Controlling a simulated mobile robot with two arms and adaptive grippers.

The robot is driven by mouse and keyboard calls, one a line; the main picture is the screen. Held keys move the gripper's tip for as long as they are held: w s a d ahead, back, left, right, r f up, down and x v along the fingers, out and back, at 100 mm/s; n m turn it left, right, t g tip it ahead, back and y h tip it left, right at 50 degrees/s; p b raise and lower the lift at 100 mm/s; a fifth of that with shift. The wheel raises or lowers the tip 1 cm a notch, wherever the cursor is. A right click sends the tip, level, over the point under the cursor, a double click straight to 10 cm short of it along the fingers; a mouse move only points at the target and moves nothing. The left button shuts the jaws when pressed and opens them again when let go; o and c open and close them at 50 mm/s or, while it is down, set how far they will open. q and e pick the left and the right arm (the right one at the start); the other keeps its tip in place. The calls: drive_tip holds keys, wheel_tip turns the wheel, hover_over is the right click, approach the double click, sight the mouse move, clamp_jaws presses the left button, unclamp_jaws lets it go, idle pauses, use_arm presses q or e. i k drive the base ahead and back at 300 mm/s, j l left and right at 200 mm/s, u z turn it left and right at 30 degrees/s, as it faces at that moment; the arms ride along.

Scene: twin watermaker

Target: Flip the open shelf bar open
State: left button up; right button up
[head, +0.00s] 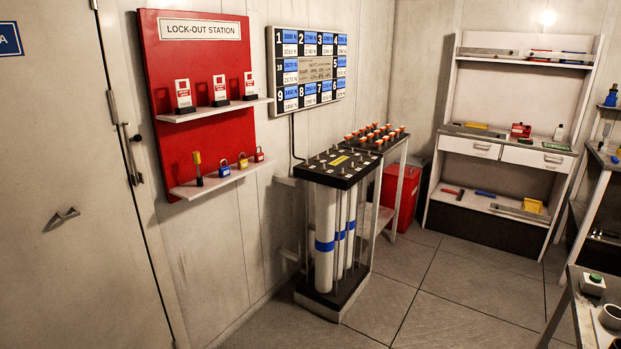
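A white shelf unit (517,142) stands against the far wall at the back right, with a top shelf, a middle level with two drawers, and a low open shelf (490,204). I cannot make out a separate flip bar on it at this distance. The low shelf holds a red-handled tool, a blue item and a yellow item (532,206). The top shelf (523,60) holds long tools lying along its edge. Neither of my grippers is in view.
A red lock-out board (200,60) with small shelves hangs on the left wall beside a door (70,200). A filter stand (335,230) and a table with orange-topped items (372,140) stand near the middle. A red box (404,197) is behind them. Tiled floor (455,285) is clear at centre right.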

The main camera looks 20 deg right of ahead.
sight(459, 49)
drive_tip(key=i+l+z, duration=0.25)
drive_tip(key=i+z, duration=0.15)
drive_tip(key=i+l+z, duration=0.1)
drive_tip(key=i+z, duration=0.3)
drive_tip(key=i, duration=0.15)
drive_tip(key=i+j+z, duration=0.1)
drive_tip(key=i+z, duration=0.3)
drive_tip(key=i+j+z, duration=0.25)
drive_tip(key=i+z, duration=0.15)
drive_tip(key=i, duration=0.2)
drive_tip(key=i+z, duration=0.1)
drive_tip(key=i, duration=0.55)
drive_tip(key=i+z, duration=0.15)
drive_tip(key=i, duration=0.55)
drive_tip(key=i+z, duration=0.1)
drive_tip(key=i, duration=0.55)
drive_tip(key=i+j+z, duration=0.1)
drive_tip(key=i, duration=0.6)
drive_tip(key=i+j+z, duration=0.15)
drive_tip(key=i, duration=0.5)
